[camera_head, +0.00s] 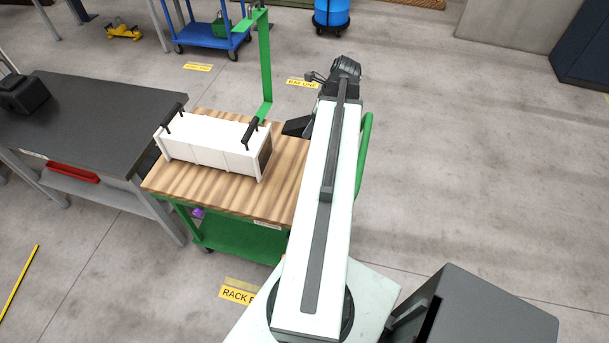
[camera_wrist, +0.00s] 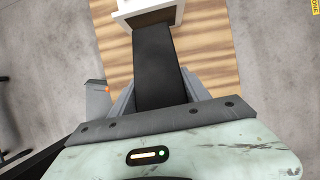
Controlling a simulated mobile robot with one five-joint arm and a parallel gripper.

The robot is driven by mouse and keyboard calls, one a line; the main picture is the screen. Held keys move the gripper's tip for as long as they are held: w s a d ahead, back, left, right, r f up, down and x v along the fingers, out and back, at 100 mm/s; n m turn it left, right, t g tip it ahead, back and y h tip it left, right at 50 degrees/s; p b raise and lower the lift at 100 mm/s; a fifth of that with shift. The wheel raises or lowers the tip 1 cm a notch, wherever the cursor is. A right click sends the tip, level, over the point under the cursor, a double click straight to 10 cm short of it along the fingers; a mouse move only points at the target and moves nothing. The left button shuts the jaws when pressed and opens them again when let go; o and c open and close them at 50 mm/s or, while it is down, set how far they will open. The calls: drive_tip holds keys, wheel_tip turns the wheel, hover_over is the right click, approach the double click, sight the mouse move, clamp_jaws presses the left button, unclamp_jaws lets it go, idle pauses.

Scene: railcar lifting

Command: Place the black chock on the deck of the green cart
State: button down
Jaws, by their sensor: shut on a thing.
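The black chock (camera_wrist: 155,60) lies between the fingers of my gripper (camera_wrist: 157,90) in the wrist view, and the gripper is shut on it. The chock also shows in the head view (camera_head: 297,126) as a dark wedge at the left side of my arm, over the right part of the wooden deck (camera_head: 205,207) of the green cart (camera_head: 235,238). Whether it touches the deck or hangs just above it I cannot tell. My arm hides most of the gripper in the head view.
A white case (camera_head: 212,148) with two black handles stands on the deck, close to the chock's far end in the wrist view. A dark-topped table (camera_head: 85,125) with a black object stands left of the cart. A blue cart (camera_head: 212,36) is behind.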

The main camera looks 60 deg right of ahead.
wheel_tip(320, 180, down, 24)
drive_tip(key=b, duration=2.2)
drive_tip(key=shift+s+r+b, duration=0.1)
drive_tip(key=shift+r+b, duration=0.05)
drive_tip(key=shift+b, duration=0.15)
drive_tip(key=c, duration=0.5)
unclamp_jaws()
drive_tip(key=shift+r, duration=0.1)
drive_tip(key=p+v, duration=1.1)
drive_tip(key=v, duration=0.1)
drive_tip(key=shift+s+d+r+p, duration=0.1)
drive_tip(key=shift+r+p, duration=0.05)
drive_tip(key=shift+p, duration=0.15)
